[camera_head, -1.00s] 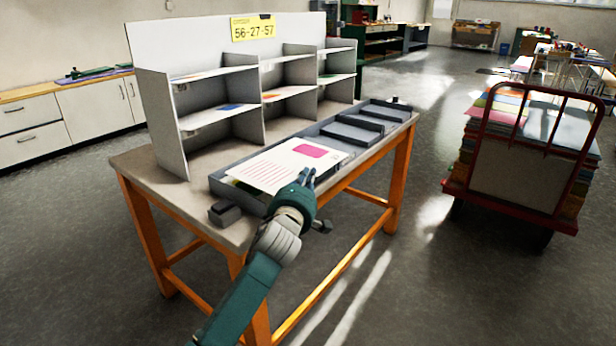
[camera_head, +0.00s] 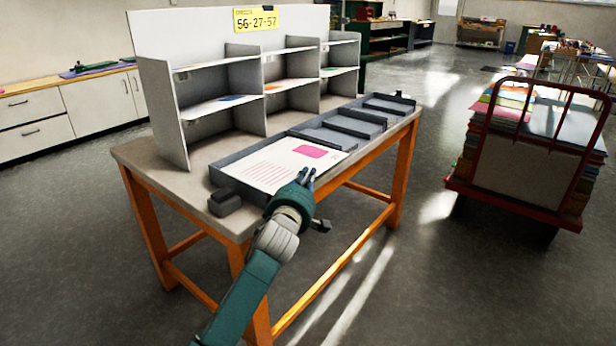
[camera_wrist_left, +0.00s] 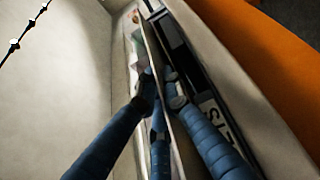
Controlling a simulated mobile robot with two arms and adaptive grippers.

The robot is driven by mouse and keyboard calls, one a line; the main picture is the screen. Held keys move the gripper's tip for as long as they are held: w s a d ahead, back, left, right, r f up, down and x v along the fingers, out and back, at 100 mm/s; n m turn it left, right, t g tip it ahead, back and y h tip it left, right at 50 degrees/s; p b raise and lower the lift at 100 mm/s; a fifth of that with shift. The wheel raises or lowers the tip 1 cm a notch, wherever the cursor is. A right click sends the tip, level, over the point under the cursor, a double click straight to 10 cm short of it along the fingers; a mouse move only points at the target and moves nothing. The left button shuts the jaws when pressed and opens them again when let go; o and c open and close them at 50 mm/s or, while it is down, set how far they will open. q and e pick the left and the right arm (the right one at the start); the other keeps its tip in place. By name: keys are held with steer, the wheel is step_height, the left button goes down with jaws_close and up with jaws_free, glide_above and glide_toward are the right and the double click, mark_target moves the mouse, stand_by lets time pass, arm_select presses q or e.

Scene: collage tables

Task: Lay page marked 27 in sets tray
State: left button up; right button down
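The page (camera_head: 272,172) is a white sheet with a pink patch and rows of pink lines. In the head view it lies low over the near-left part of the grey tray (camera_head: 222,175), within its rim or just at it. My left gripper (camera_head: 305,178) is at the page's near right edge, over the tray's front side. In the left wrist view the fingers (camera_wrist_left: 160,88) are close together on either side of a thin edge-on sheet, seemingly pinching it. Part of a label (camera_wrist_left: 215,120) shows on the tray front. My right gripper is not in view.
The tray row stands on an orange-legged table (camera_head: 150,150) before a grey shelf unit (camera_head: 160,100) holding papers. A yellow sign (camera_head: 256,19) above reads 56-27-57. A red cart (camera_head: 525,150) with stacked paper stands at right. The floor between is clear.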

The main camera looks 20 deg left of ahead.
arm_select(q)
steer(key=o, duration=0.4)
steer(key=shift+s, duration=0.1)
steer(key=s, duration=0.8)
steer(key=s+d, duration=0.1)
steer(key=s, duration=0.2)
steer(key=shift+s, duration=0.4)
